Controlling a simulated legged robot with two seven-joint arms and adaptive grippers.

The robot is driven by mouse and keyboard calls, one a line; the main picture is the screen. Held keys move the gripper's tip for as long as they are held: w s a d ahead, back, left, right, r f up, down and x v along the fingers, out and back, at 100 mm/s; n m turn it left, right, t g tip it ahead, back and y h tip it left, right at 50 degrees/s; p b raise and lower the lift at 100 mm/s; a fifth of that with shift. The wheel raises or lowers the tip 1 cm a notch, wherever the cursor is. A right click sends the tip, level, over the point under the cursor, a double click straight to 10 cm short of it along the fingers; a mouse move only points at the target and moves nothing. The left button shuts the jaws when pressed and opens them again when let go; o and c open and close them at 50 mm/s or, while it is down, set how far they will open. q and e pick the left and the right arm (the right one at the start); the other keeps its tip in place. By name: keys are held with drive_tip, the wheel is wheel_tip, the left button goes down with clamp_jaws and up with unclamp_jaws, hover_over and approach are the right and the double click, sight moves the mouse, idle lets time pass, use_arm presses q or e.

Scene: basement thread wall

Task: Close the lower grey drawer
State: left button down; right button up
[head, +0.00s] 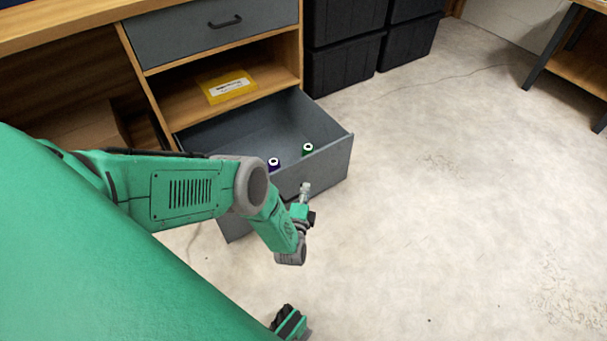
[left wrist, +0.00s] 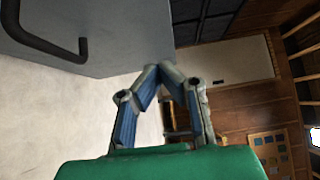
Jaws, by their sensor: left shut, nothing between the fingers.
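The lower grey drawer (head: 331,165) is pulled well out of the wooden cabinet. In the left wrist view, its grey front (left wrist: 130,30) fills the upper left, with a dark bar handle (left wrist: 55,45). My left gripper (head: 305,187) is in front of the drawer front, partly overlapping it in the head view. Its fingers (left wrist: 155,72) meet at the tips with nothing between them, beside the front and apart from the handle. Whether they touch the front is hard to tell. My arm hides part of the drawer's left side.
A purple spool (head: 273,163) and a green spool (head: 307,149) stand in the drawer. The upper grey drawer (head: 212,32) is shut. Black bins (head: 343,70) stand behind. The floor to the right is clear.

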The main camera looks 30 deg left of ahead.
sight(302, 164)
use_arm(q)
drive_tip(key=w+a+b, duration=0.1)
drive_tip(key=w+a, duration=0.2)
drive_tip(key=w, duration=0.1)
drive_tip(key=shift+w+a+b, duration=0.35)
drive_tip(key=shift+a+b, duration=0.05)
drive_tip(key=shift+w+a, duration=0.3)
drive_tip(key=shift+a, duration=0.35)
drive_tip(key=shift+a, duration=0.15)
